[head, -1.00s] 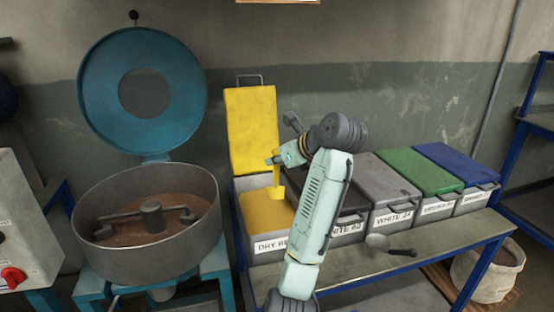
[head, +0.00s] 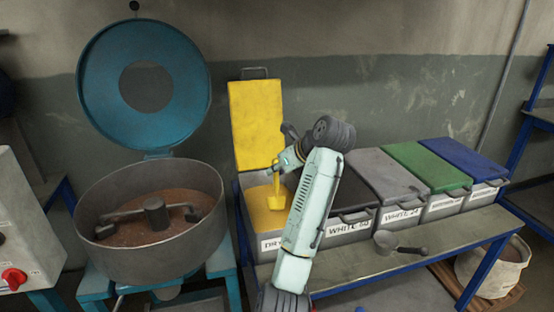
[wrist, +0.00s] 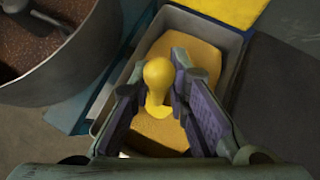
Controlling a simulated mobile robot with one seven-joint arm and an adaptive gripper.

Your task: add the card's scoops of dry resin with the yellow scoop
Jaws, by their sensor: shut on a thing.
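The yellow scoop (head: 277,196) hangs from my gripper (head: 284,168) over the open dry resin bin (head: 285,244), whose label is partly hidden by my arm. In the wrist view my gripper (wrist: 170,105) is shut on the scoop's round-ended yellow handle (wrist: 158,75), and the scoop's lower part shows just above or at the yellow resin (wrist: 200,50); I cannot tell whether it touches. The bin's yellow lid (head: 256,125) stands open behind it. The mixer pan (head: 150,250) at left holds brown mix and mixing arms, with its blue lid (head: 185,85) raised. No card is legible.
Closed bins with grey, green (head: 430,170) and blue (head: 462,160) lids stand in a row at right. A grey metal scoop (head: 386,243) lies on the bench (head: 350,265). A control box (head: 22,225) stands at far left.

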